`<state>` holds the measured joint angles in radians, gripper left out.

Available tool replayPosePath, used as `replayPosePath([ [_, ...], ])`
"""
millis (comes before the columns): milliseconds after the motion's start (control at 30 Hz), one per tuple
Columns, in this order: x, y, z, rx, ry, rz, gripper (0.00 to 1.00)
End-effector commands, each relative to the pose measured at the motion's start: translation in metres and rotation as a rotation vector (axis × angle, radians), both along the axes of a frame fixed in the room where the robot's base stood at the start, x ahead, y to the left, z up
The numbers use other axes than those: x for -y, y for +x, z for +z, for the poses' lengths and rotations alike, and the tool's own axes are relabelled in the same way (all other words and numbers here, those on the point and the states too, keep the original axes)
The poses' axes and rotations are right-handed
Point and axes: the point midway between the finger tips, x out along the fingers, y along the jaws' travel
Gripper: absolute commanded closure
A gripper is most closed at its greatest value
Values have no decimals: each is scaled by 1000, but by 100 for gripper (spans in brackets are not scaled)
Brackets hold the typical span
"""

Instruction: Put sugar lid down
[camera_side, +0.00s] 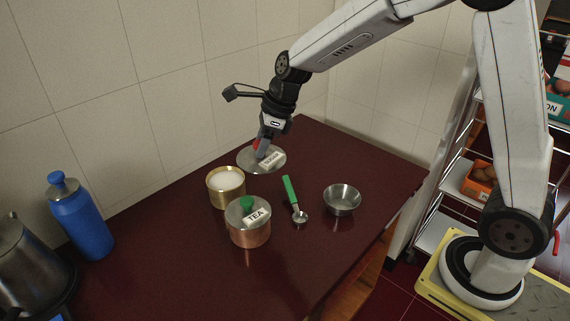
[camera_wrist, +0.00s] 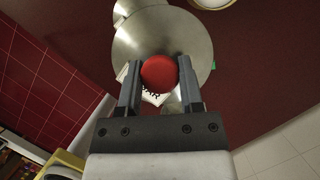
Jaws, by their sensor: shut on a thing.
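The sugar lid (camera_side: 262,160) is a round silver disc with a red knob and a white label. It is flat, at or just above the dark red table, behind the open canister; I cannot tell whether it touches. My gripper (camera_side: 262,146) points down and is shut on its red knob. In the wrist view the red knob (camera_wrist: 159,74) is between the two fingers of my gripper (camera_wrist: 158,78), with the lid disc (camera_wrist: 150,38) beyond. The brass sugar canister (camera_side: 226,188) stands open with white contents.
A copper tea canister (camera_side: 249,230) with a green knob stands in front. A green-handled scoop (camera_side: 291,195) and a steel bowl (camera_side: 342,199) are to the right. A blue bottle (camera_side: 80,217) and a metal kettle (camera_side: 28,262) are at the left. The tiled wall is close behind.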

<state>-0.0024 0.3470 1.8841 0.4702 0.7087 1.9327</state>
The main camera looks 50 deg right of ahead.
Motion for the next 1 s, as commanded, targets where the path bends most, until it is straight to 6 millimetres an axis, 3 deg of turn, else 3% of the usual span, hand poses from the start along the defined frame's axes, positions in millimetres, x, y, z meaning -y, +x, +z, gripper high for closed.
replayPosePath([
  [667, 0, -2, -3, 0, 0, 27, 100],
  [1000, 1, -18, -23, -3, 0, 219, 100],
])
